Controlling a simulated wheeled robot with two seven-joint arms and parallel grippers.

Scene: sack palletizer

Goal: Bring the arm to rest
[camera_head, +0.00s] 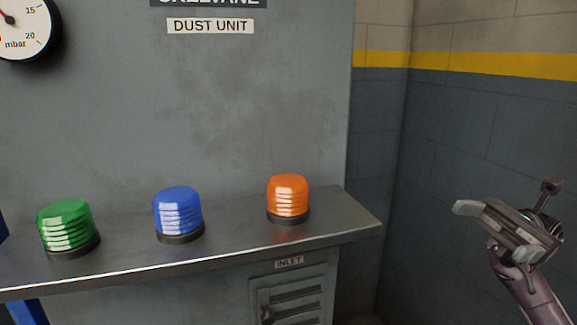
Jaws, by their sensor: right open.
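My right gripper (508,218) is at the right of the head view, its arm coming up from the lower right corner. It is open, and nothing shows between its fingers. It is raised in front of the dark wall, to the right of the metal shelf (345,222) and apart from it. My left gripper is not in view.
A green beacon (66,226), a blue beacon (178,211) and an orange beacon (288,196) stand upright on the shelf. Behind them is a grey cabinet (230,110) labelled DUST UNIT, with a gauge (22,28). A louvred inlet (292,300) is below. Free room surrounds the right gripper.

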